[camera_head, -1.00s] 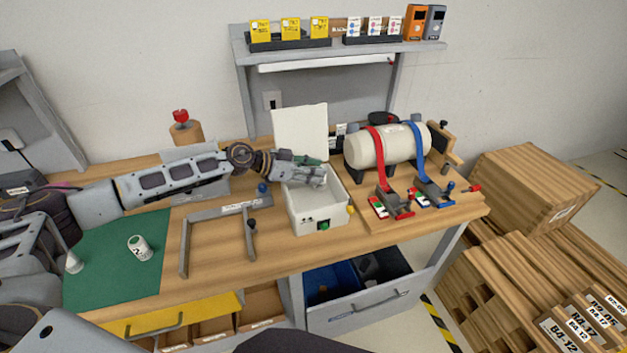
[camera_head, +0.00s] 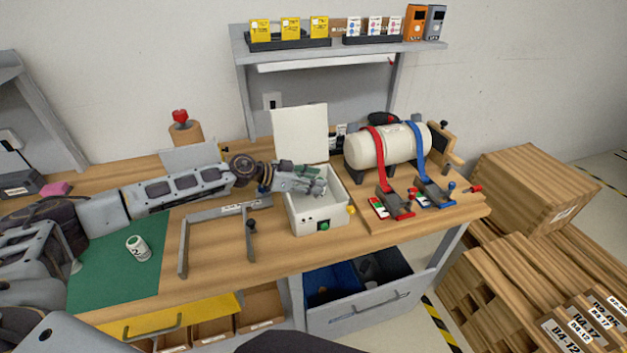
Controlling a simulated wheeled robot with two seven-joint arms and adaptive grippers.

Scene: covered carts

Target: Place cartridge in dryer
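The box's inside is mostly hidden. My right gripper is out of view.
A grey metal frame (camera_head: 186,245) lies between mat and box. A cream tank (camera_head: 380,148) with red and blue straps stands to the right of the box. An open drawer (camera_head: 365,312) juts out below. Wooden crates (camera_head: 535,190) are at the right.

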